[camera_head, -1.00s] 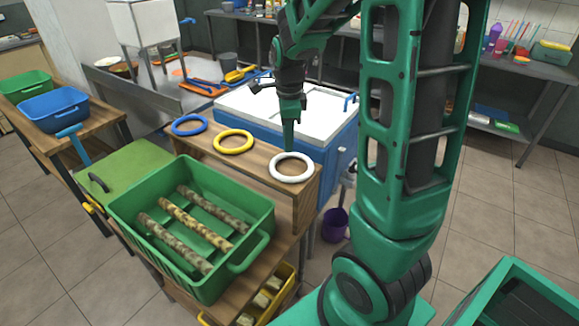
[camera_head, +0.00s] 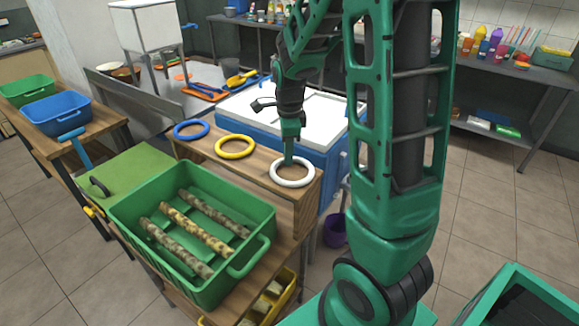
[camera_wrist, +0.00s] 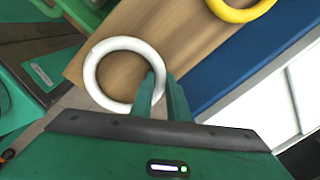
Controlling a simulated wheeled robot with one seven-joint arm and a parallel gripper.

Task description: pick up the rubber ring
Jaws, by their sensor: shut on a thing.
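Three rubber rings sit in a row on a raised wooden shelf (camera_head: 245,172): a blue ring (camera_head: 191,138), a yellow ring (camera_head: 217,146) and a white ring (camera_head: 292,186). My gripper (camera_head: 289,160) is at the far edge of the white ring, pointing down. In the wrist view the two fingers (camera_wrist: 161,88) straddle the band of the white ring (camera_wrist: 91,68) and are shut on it. The ring lies flat and appears to rest on the wood. The fingertips partly hide the gripped section. Part of the yellow ring (camera_wrist: 240,14) shows at the top of the wrist view.
A green crate (camera_head: 262,250) with several cane pieces stands in front of the shelf. A blue cooler with a white lid (camera_head: 325,107) is close behind the white ring. A purple bucket (camera_head: 336,232) is on the floor to the right. A green board (camera_head: 130,168) lies at left.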

